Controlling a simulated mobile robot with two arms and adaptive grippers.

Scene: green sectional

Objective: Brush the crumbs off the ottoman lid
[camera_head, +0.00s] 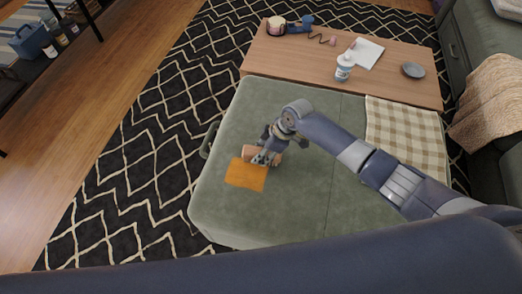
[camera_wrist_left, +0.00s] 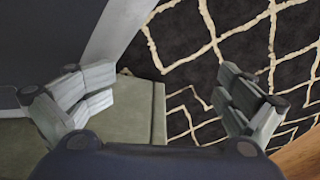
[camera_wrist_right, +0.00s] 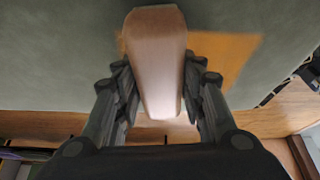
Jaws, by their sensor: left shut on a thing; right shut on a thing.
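The green ottoman lid (camera_head: 225,215) fills the middle of the head view. A flat orange patch (camera_head: 246,175) lies on it; I cannot make out single crumbs. My right gripper (camera_head: 268,156) is shut on a tan brush-like block (camera_head: 277,157), right beside the patch's far edge. In the right wrist view the block (camera_wrist_right: 157,62) sits between the fingers and overlaps the orange patch (camera_wrist_right: 225,55). I cannot tell whether it touches the lid. My left gripper (camera_wrist_left: 168,100) shows only in its wrist view, its fingers apart near the ottoman's edge (camera_wrist_left: 135,120), with no held thing visible.
A checked cloth (camera_head: 405,135) covers the lid's right part. Behind stands a wooden table (camera_head: 300,60) with a white bottle (camera_head: 344,67), paper (camera_head: 368,52) and a grey dish (camera_head: 413,70). A patterned rug (camera_head: 120,180) lies left. A sofa (camera_head: 465,45) bounds the right.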

